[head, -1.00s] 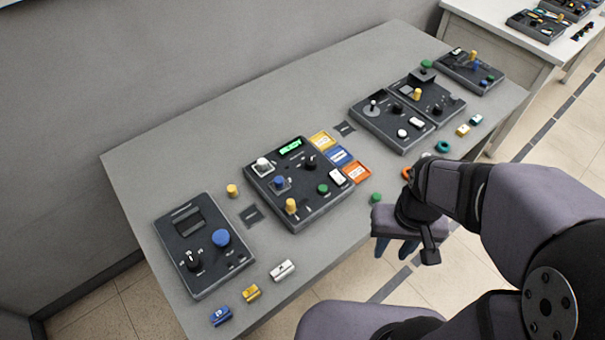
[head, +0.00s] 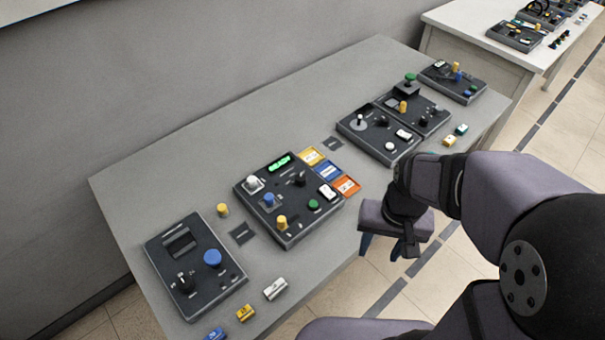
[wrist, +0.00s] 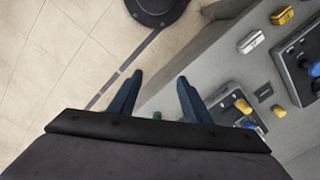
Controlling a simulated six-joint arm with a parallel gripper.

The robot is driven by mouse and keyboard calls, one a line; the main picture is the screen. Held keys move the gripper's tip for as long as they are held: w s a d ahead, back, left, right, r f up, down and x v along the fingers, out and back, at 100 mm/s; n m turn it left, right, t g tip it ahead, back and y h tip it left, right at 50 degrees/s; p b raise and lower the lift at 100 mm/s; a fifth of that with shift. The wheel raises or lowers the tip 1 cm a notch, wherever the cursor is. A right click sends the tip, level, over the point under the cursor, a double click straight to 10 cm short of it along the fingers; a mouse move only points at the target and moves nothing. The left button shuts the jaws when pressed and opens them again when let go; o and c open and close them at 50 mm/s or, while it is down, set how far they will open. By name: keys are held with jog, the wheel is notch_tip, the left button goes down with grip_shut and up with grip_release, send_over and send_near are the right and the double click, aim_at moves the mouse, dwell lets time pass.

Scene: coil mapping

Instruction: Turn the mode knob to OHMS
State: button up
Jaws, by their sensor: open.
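The middle panel (head: 287,238) has a lit green display that seems to read READY. It carries a black knob (head: 298,180) at its upper right, plus white, blue and yellow knobs and a green button. The near-left panel (head: 205,308) has a black knob with a white pointer (head: 184,282) and a blue button. The labels are too small to read, so I cannot tell which knob is the mode knob or where OHMS lies. My gripper (head: 380,248) is open and empty beyond the table's front edge, apart from both panels. Its spread fingers show in the wrist view (wrist: 160,78), pointing over the floor.
Yellow, blue and orange tiles (head: 328,171) line the middle panel's right side. More panels (head: 378,135) stand at the table's right end, and small blocks (head: 275,289) lie along the front edge. A yellow cylinder (head: 222,210) stands between the two left panels. The table's back strip is clear.

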jog(key=w+a+m+y, duration=0.1)
jog(key=w+a+m, duration=0.25)
jog(key=w, duration=0.25)
jog(key=w+a+m+y, duration=0.1)
jog(key=w+a+m, duration=0.1)
jog(key=w+m, duration=0.35)
jog(key=m+y, duration=0.2)
jog(key=m, duration=0.5)
send_near(301, 177)
jog(key=shift+p+x, duration=1.25)
jog(key=shift+x, duration=2.85)
jog(key=c, duration=1)
